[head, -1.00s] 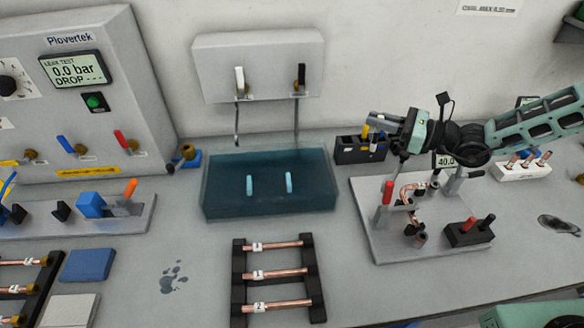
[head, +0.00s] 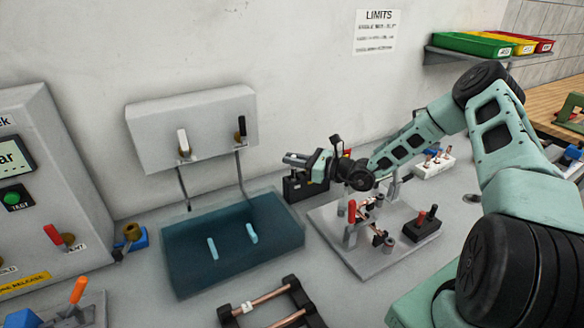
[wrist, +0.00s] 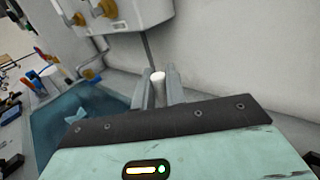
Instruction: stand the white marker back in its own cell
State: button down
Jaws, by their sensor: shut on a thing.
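In the wrist view my gripper (wrist: 157,88) is shut on the white marker (wrist: 158,77), whose pale end shows between the two grey fingers. In the head view my gripper (head: 294,159) points left and is just above the black holder (head: 303,190) behind the copper-tube fixture. The holder's top and cells are mostly hidden behind my gripper and wrist. I cannot make out the marker in the head view, or tell which cell is its own.
The blue water tank (head: 183,262) lies left of the holder, below a grey wall box (head: 205,125) with two valves. The fixture plate (head: 348,254), with a red-handled clamp and copper tube, stands in front. A white rack (head: 433,167) is to the right.

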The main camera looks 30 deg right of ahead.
aim_at(294, 169)
jog(key=shift+f, duration=1.45)
jog(key=shift+f, duration=0.2)
jog(key=c, duration=1.7)
grip_release()
